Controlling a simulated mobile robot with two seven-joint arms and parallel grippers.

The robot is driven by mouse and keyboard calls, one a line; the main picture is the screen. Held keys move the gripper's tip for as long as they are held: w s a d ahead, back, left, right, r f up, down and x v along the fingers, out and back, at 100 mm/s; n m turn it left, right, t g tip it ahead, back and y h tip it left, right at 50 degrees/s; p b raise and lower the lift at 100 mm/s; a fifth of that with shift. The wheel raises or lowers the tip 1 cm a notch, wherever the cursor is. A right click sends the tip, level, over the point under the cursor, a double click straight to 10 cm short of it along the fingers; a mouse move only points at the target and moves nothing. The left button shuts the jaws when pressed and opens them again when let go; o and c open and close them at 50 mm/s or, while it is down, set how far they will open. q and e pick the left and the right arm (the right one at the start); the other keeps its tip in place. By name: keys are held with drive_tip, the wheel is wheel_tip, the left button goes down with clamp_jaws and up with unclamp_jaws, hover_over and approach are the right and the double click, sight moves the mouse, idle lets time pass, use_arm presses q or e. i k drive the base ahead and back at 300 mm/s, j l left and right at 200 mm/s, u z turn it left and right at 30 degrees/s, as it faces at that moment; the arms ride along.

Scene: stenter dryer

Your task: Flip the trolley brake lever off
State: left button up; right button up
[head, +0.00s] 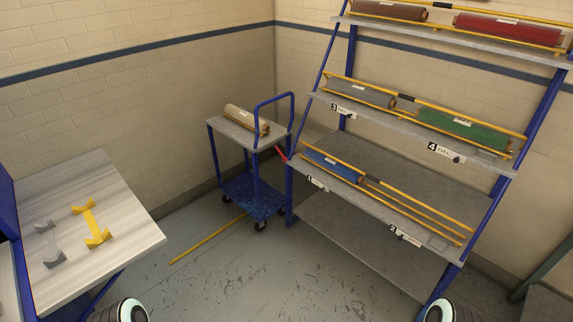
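The trolley (236,134) stands in the back corner, left of the rack. It has a grey top, blue frame, blue speckled lower deck (250,192) and dark castors. A tan roll (246,118) lies on its top. A small red lever (281,154), which looks like the brake lever, sticks out at the trolley's right side, tilted, close to the rack's left post. I cannot tell its on or off setting. Only rounded parts of my two arms show at the bottom edge, far from the trolley. Neither gripper is in view.
A blue-framed rack (405,170) with rolls on numbered shelves fills the right. A table (119,240) with a yellow and a grey cradle stands at the left. A yellow line (207,240) runs along the floor to the trolley. The floor before the trolley is clear.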

sight(284, 159)
drive_tip(key=i+j, duration=0.2)
drive_tip(key=i, duration=0.35)
drive_tip(key=i+j, duration=0.2)
drive_tip(key=i, duration=0.3)
drive_tip(key=i+j, duration=0.15)
drive_tip(key=i, duration=0.4)
drive_tip(key=i+j, duration=0.2)
drive_tip(key=i, duration=0.3)
drive_tip(key=i+j, duration=0.2)
drive_tip(key=i, duration=0.35)
drive_tip(key=i+j, duration=0.2)
drive_tip(key=i, duration=0.3)
drive_tip(key=i+z, duration=0.15)
drive_tip(key=z, duration=1.2)
